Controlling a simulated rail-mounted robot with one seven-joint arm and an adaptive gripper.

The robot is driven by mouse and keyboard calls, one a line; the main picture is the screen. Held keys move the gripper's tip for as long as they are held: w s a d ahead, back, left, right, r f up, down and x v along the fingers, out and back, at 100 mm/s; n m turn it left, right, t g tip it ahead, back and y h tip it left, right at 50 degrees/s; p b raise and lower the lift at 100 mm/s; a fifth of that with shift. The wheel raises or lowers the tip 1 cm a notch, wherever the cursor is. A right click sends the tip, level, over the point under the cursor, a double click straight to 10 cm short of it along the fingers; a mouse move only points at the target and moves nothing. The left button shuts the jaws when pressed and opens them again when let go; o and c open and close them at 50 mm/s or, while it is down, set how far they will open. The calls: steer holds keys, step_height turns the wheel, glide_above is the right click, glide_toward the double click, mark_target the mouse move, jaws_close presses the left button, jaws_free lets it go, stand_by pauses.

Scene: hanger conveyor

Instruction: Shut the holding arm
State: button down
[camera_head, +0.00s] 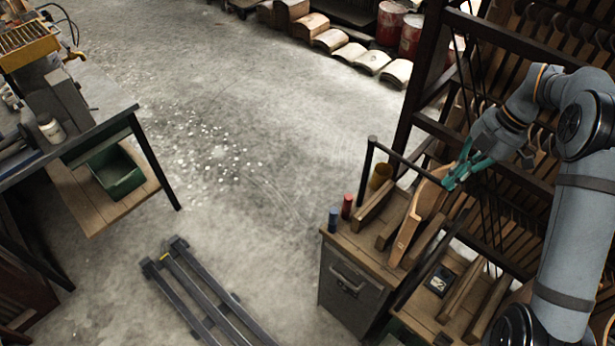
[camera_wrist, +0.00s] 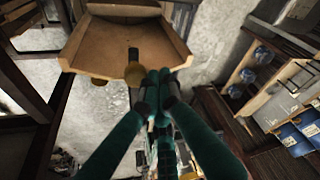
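A curved wooden hanger piece (camera_head: 420,215) stands upright on the wooden bench at the right. A thin dark bar (camera_head: 404,160) runs from a post toward its top; it may be the holding arm, but I cannot tell for sure. My gripper (camera_head: 450,182) has teal fingers and is right beside the upper end of the wooden piece. In the wrist view my gripper (camera_wrist: 159,76) has its fingertips together, with nothing visible between them.
The bench (camera_head: 350,240) carries a red cylinder (camera_head: 347,206), a blue cylinder (camera_head: 333,220) and wooden blocks. A tall dark rack (camera_head: 425,90) of hangers stands behind it. A low metal frame (camera_head: 195,290) lies on the floor. The middle floor is clear.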

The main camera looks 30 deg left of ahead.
steer(key=shift+w+d+r, duration=0.1)
steer(key=shift+w+d, duration=0.1)
steer(key=shift+w, duration=0.05)
stand_by(0.3)
steer(key=s+b, duration=0.4)
steer(key=s, duration=0.1)
steer(key=w+r+p, duration=0.2)
steer(key=w+r, duration=0.2)
steer(key=r, duration=0.5)
steer(key=shift+a+r, duration=0.2)
steer(key=shift+r, duration=0.05)
steer(key=shift+s, duration=0.1)
